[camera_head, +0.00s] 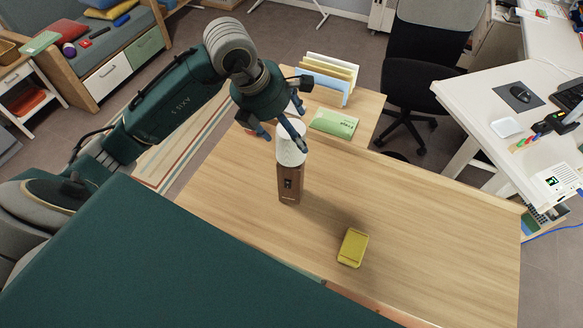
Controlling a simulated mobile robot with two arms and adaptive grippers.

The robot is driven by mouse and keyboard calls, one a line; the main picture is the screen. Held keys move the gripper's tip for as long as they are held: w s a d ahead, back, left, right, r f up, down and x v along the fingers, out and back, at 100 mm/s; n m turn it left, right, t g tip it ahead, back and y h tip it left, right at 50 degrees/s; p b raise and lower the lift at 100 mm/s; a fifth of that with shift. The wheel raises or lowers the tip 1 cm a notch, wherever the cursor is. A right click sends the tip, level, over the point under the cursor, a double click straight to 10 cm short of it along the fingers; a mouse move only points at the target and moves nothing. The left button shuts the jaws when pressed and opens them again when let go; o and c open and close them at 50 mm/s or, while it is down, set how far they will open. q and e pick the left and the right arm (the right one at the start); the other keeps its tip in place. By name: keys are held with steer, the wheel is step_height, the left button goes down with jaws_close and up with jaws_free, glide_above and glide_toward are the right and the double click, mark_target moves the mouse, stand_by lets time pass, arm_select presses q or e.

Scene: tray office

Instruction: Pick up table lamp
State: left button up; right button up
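The table lamp has a white cylindrical shade (290,152) and a brown wooden base (290,187) with a small dark panel. It stands upright on the light wooden table (410,220). My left gripper (283,140) reaches in from the upper left and is open, its fingers spread at the top of the shade. One finger overlaps the shade in this view; whether it touches cannot be told. The top of the lamp is partly hidden by the gripper. My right gripper is not in view.
A yellow box-like object (353,247) lies on the table, front right of the lamp. A green packet (334,123) and a file rack (328,82) are behind it. A black chair (420,75) and a white desk (475,95) stand at right. The table's right side is clear.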

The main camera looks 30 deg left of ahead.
arm_select(q)
steer(key=shift+w+d+f, duration=0.1)
steer(key=shift+d+f, duration=0.1)
steer(key=shift+f, duration=0.6)
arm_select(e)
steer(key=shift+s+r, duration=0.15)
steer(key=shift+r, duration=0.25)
arm_select(q)
steer(key=shift+w, duration=0.1)
steer(key=c, duration=1.7)
steer(key=shift+w, duration=0.1)
steer(key=shift+c, duration=0.9)
